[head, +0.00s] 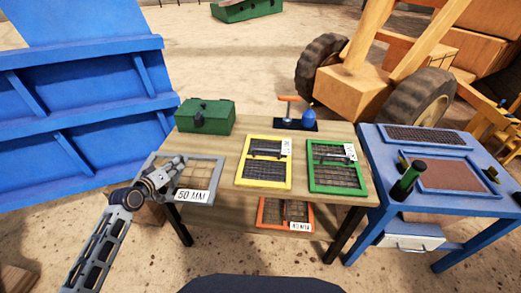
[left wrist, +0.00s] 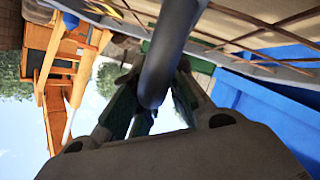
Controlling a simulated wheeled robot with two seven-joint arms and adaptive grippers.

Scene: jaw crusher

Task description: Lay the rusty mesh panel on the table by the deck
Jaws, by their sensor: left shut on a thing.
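A grey-framed mesh panel (head: 205,170) with a white "50 MM" label is at the left end of the wooden table (head: 225,150), partly past its edge. I cannot tell whether it touches the tabletop. My left gripper (head: 168,174) is shut on it at its left side. In the left wrist view the fingers (left wrist: 150,115) close around a dark rounded bar (left wrist: 170,50), with rusty brown wires (left wrist: 265,25) above. A brown, rusty-looking panel (head: 450,176) and a dark mesh panel (head: 425,135) lie in the blue deck (head: 480,205) at right. My right gripper is not in view.
Yellow (head: 245,180) and green (head: 315,186) framed panels lie on the table. An orange panel (head: 270,218) is on the shelf below. A blue metal structure (head: 90,100) stands left.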

